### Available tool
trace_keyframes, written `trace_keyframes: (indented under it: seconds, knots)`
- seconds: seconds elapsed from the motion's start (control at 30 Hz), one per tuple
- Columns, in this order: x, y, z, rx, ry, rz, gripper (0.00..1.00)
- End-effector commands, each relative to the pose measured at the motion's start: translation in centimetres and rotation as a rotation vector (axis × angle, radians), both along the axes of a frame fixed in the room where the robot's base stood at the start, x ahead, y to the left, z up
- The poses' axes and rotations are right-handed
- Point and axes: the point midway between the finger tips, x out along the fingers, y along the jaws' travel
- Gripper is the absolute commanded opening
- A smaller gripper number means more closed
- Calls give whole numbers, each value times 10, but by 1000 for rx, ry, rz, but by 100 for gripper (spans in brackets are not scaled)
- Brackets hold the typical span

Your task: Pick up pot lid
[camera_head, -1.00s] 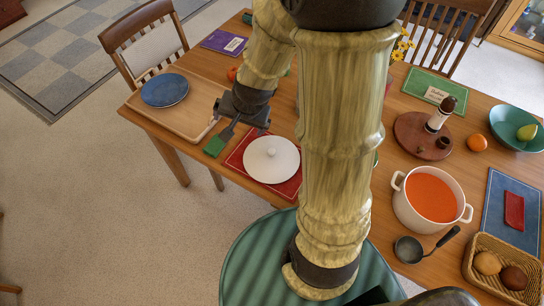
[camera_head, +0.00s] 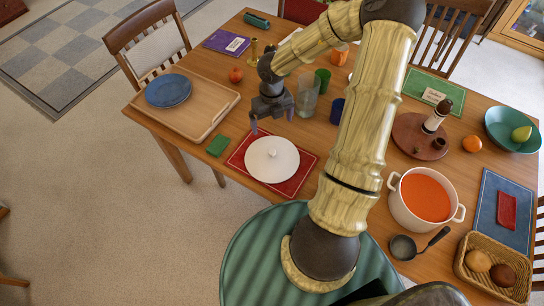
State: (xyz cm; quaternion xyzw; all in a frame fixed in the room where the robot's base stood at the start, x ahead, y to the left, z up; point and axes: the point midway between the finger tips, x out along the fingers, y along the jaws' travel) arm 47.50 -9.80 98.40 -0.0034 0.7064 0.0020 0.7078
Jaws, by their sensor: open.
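The white pot (camera_head: 401,206) with orange-red soup stands to the right, uncovered, with two side handles.
A green block (camera_head: 217,145) lies left of the placemat. A wooden tray (camera_head: 207,110) bears a blue plate (camera_head: 168,90). A clear glass (camera_head: 307,96), a green cup (camera_head: 323,75) and a blue cup (camera_head: 337,111) stand behind the lid. A ladle (camera_head: 404,247) lies by the pot.

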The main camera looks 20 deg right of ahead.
Motion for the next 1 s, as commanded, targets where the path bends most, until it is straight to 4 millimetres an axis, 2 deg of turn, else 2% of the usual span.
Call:
trace_keyframes:
  seconds: [0.3, 0.43, 1.0]
  knots:
    - [-1, 1, -1, 4, 4, -5, 98]
    - [-1, 1, -11, 4, 6, -4, 98]
    - [-1, 2, -108, 4, 5, -2, 98]
